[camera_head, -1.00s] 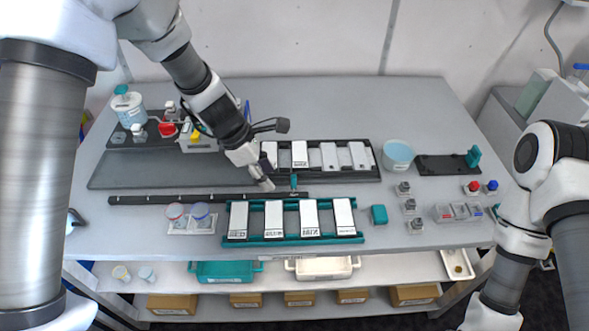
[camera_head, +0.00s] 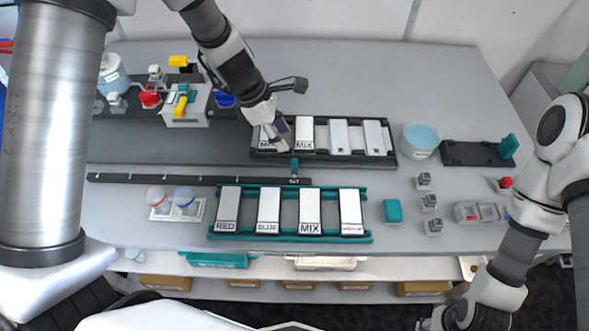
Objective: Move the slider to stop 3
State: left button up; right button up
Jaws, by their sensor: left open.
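The slider has a small teal handle (camera_head: 294,167) standing near the right end of a long dark rail (camera_head: 180,180) on the table. The rail has small pale marks along it; I cannot read the stop numbers. My left gripper (camera_head: 271,130) is open, pointing down over the left part of the back rack, behind and slightly left of the handle. It appears apart from the handle and holds nothing I can see. Its fingers are small and partly blurred together. My right arm (camera_head: 530,215) runs down the right side, and its gripper is not in view.
A black rack (camera_head: 402,160) with white cards lies behind the handle. A teal rack (camera_head: 365,240) with labelled cards lies in front of it. Two capped jars (camera_head: 184,200) stand below the rail. Valves (camera_head: 185,105) and a bottle (camera_head: 112,75) stand back left.

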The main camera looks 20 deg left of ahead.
pick_arm(q)
jog(key=b, duration=0.3)
send_over(292, 160)
jog(key=a, duration=0.2)
notch_tip(292, 160, down, 5)
jog(key=shift+s+a, duration=0.1)
jog(key=shift+s, duration=0.05)
jog(key=shift+f, duration=0.2)
jog(key=x, duration=0.6)
jog(key=shift+d+f, duration=0.2)
jog(key=shift+d, duration=0.1)
jog(key=shift+f, duration=0.25)
pick_arm(e)
jog(key=f, duration=0.4)
jog(key=shift+w+f, duration=0.25)
jog(key=shift+w, duration=0.05)
pick_arm(q)
jog(key=shift+s+r, duration=0.1)
jog(key=shift+s, duration=0.05)
jog(key=c, duration=0.4)
grip_shut()
